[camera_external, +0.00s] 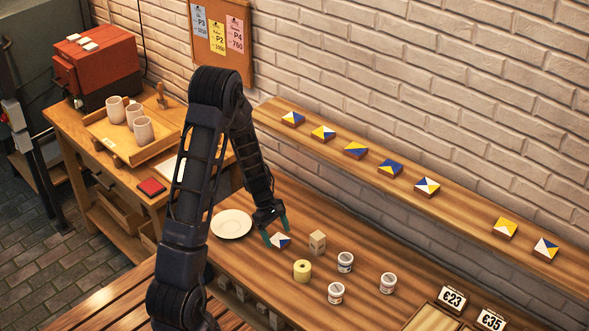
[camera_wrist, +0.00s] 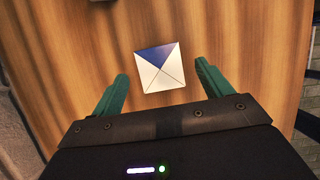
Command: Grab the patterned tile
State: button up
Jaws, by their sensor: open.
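The patterned tile (camera_external: 280,241) lies flat on the wooden table, right of the white plate. In the wrist view the tile (camera_wrist: 160,68) is square, with one blue triangle and the other triangles white. My gripper (camera_external: 276,232) is at the tile with its green fingers apart. In the wrist view my gripper (camera_wrist: 162,82) is open and the tile shows between and slightly beyond the fingertips, with gaps on both sides. The fingers do not appear to touch it. The exact height of the fingertips above the table is hard to tell.
A white plate (camera_external: 231,224) lies left of the tile. A wooden block (camera_external: 317,243), a yellow roll (camera_external: 302,271) and white paint jars (camera_external: 345,262) stand to the right. A wall shelf (camera_external: 465,208) behind holds several patterned tiles. A side table bears cups (camera_external: 143,130).

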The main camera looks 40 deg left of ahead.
jog(key=shift+x, duration=0.85)
jog(key=c, duration=1.1)
jog(key=shift+r, duration=0.15)
